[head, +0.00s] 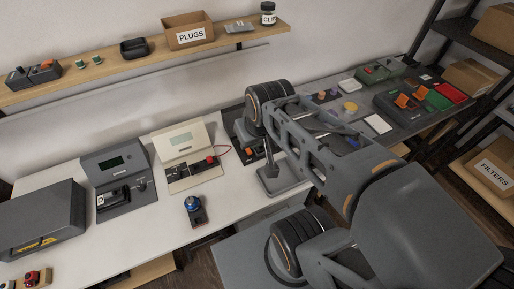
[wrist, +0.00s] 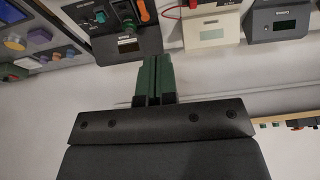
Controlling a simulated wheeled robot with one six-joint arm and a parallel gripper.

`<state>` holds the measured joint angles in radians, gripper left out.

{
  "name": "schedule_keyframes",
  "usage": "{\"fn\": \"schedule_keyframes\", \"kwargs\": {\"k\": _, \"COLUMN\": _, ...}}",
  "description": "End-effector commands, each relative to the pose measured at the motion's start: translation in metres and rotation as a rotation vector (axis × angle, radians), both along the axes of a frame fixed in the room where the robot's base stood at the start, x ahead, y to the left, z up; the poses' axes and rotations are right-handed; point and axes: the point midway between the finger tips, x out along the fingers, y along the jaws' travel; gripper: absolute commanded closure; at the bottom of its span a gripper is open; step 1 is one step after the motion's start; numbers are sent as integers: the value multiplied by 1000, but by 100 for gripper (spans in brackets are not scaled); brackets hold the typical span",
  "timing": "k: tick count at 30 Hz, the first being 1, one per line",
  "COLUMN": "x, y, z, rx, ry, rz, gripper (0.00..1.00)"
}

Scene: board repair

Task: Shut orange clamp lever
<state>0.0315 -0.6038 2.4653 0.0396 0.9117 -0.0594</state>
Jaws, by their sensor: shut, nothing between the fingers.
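The orange clamp lever (wrist: 143,10) shows at the top edge of the wrist view. It sits on a dark device (wrist: 128,44), beside a green part and a teal knob. In the head view a bit of orange shows on the dark device (head: 238,115), which my arm largely covers. I cannot tell the lever's angle. My gripper (wrist: 153,62) has green fingers pressed together and empty. Its tips overlap the dark device's edge in the wrist view, below the lever in the picture. Contact is not visible. The head view does not clearly show the fingers.
A cream device (head: 182,145) with a red lead stands beside the dark device, and a grey device (head: 118,170) farther left. A blue-topped part (head: 194,207) stands in front on the white bench. A dark board (head: 428,112) with other orange levers lies right. A shelf (head: 110,72) runs above.

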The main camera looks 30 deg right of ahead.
Motion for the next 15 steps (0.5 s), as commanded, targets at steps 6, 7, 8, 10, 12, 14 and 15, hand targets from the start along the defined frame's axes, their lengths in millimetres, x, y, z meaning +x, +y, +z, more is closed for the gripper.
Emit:
{"fn": "schedule_keyframes", "kwargs": {"k": 6, "x": 43, "y": -22, "z": -72, "rx": 111, "ry": 94, "rz": 52, "gripper": 100}}
{"fn": "schedule_keyframes", "kwargs": {"k": 7, "x": 51, "y": -28, "z": -83, "rx": 135, "ry": 101, "rz": 61, "gripper": 100}}
{"fn": "schedule_keyframes", "kwargs": {"k": 8, "x": 59, "y": -33, "z": -93, "rx": 158, "ry": 105, "rz": 70, "gripper": 100}}
{"fn": "schedule_keyframes", "kwargs": {"k": 10, "x": 76, "y": -48, "z": -117, "rx": 212, "ry": 104, "rz": 92, "gripper": 100}}
{"fn": "schedule_keyframes", "kwargs": {"k": 12, "x": 92, "y": -63, "z": -140, "rx": 263, "ry": 94, "rz": 113, "gripper": 100}}
{"fn": "schedule_keyframes", "kwargs": {"k": 14, "x": 105, "y": -78, "z": -159, "rx": 302, "ry": 76, "rz": 126, "gripper": 100}}
{"fn": "schedule_keyframes", "kwargs": {"k": 15, "x": 112, "y": -87, "z": -171, "rx": 326, "ry": 61, "rz": 134, "gripper": 100}}
